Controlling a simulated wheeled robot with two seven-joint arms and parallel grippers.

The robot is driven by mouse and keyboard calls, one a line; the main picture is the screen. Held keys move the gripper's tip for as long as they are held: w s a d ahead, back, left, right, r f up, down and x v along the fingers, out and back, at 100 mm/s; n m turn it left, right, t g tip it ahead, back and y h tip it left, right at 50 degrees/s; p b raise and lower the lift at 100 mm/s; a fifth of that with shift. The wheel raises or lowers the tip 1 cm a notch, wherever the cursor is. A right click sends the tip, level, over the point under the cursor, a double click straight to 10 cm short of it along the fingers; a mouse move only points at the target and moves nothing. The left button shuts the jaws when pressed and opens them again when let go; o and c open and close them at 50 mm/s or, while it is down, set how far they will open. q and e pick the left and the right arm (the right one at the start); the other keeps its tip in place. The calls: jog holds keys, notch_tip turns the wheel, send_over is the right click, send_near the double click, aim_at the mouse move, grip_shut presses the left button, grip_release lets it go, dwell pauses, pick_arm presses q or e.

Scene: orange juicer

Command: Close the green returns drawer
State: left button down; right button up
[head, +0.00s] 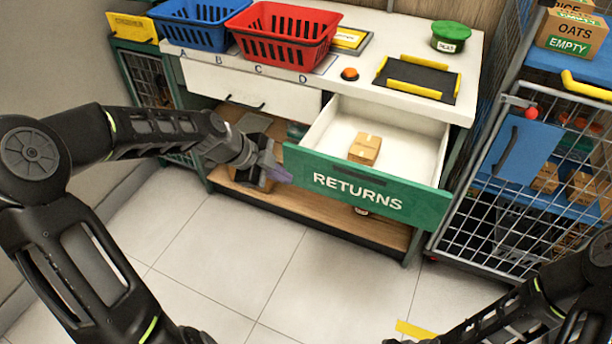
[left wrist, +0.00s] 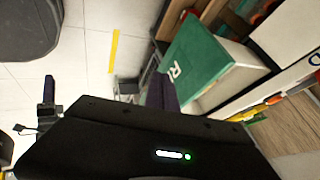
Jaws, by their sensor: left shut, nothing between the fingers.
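The returns drawer (head: 368,189) has a green front with white RETURNS lettering and stands pulled out of the white counter. A small cardboard box (head: 364,148) lies inside it. In the left wrist view the green drawer front (left wrist: 196,66) shows at upper right, seen at a steep angle. My left gripper (head: 274,168) is shut and empty, beside the left end of the drawer front. I cannot tell whether it touches the drawer. My right arm comes in at the lower right of the head view; its fingers are not visible.
On the counter stand a blue basket (head: 190,24), a red basket (head: 284,32), an orange button (head: 349,74), a black tray (head: 417,80) and a green-lidded tub (head: 450,37). A wire cage cart (head: 520,180) stands close to the right.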

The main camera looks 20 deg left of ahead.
pick_arm(q)
jog(key=shift+w+d+f+p, duration=0.15)
jog(key=shift+w+d+f, duration=0.4)
jog(key=shift+w+f, duration=0.55)
jog(key=shift+w+d+f+p, duration=0.1)
jog(key=shift+w+d+f, duration=0.4)
jog(key=shift+w+f, duration=0.6)
jog(key=shift+w+d+f+p, duration=0.15)
jog(key=shift+w+d+f, duration=0.5)
jog(key=shift+w, duration=0.8)
jog(key=shift+a+f, duration=0.1)
pick_arm(e)
jog(key=shift+r, duration=0.35)
